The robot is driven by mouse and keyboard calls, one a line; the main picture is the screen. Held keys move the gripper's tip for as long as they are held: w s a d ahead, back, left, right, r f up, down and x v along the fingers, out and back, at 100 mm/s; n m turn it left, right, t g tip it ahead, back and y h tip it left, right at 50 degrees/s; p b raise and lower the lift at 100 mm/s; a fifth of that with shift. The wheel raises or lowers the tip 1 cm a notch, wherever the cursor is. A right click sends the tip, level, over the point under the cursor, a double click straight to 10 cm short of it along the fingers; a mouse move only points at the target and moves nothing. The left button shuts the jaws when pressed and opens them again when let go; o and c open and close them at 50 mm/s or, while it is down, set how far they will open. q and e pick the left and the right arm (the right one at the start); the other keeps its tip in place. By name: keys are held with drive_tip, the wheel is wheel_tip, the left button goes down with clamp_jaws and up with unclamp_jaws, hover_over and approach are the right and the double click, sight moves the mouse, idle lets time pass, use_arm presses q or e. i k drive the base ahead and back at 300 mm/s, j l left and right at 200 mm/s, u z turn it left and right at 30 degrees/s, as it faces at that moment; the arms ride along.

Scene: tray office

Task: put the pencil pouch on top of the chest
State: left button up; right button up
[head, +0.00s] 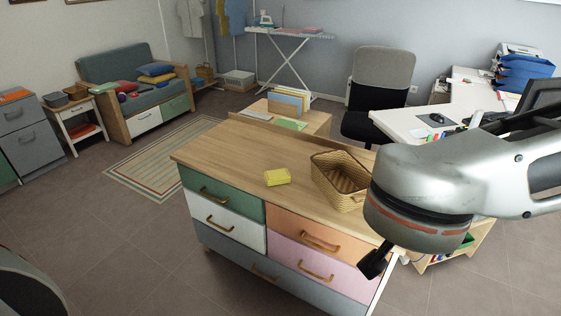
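The chest (222,156) stands in the middle of the head view, with a wooden top and green, white, orange, pink and grey drawers. A small yellow block-like item (277,177) lies on its top near the front edge; I cannot tell whether it is the pencil pouch. No other thing shows clearly as a pouch. My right arm comes in from the right, over the chest's right end. My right gripper (375,263) shows only as a dark finger part in front of the chest's right side; its opening is hidden. My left gripper is not in view.
A woven basket (340,181) stands on the chest's right part. Behind are a low wooden unit with folders (291,100), an office chair (380,85) and a white desk (410,122). A sofa (130,75) with cushions stands far left. The floor left of the chest is clear.

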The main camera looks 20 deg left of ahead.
sight(269, 162)
drive_tip(key=i+j, duration=0.15)
drive_tip(key=j, duration=0.25)
drive_tip(key=i+j+u, duration=0.1)
drive_tip(key=j, duration=0.35)
drive_tip(key=i+j, duration=0.25)
drive_tip(key=j, duration=0.15)
drive_tip(key=i+j, duration=0.2)
drive_tip(key=j, duration=0.2)
drive_tip(key=i+j+u, duration=0.1)
drive_tip(key=j, duration=0.3)
drive_tip(key=i+j, duration=0.25)
drive_tip(key=j, duration=0.15)
